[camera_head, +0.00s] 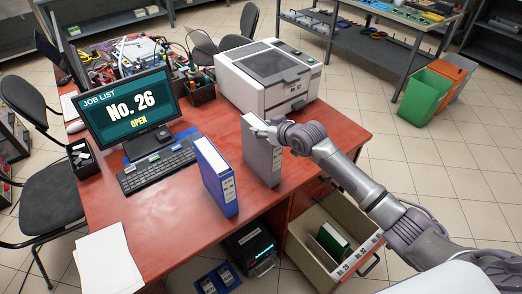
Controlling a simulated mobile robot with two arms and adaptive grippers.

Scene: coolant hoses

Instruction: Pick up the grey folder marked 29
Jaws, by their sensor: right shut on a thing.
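A grey folder (262,160) stands upright on the red desk, near its front edge. Its label faces the front right, but the number on it is too small to read. My right gripper (264,130) is at the top of the grey folder and shut on it. The fingertips are small here and partly blend with the folder's top edge. My left gripper is not in view.
A blue folder (215,178) stands just left of the grey one. A white printer (268,78) is behind it. A monitor (128,106) reads "No. 26 OPEN", with a keyboard (157,168) before it. An open drawer (318,270) holding a green folder juts out below the desk.

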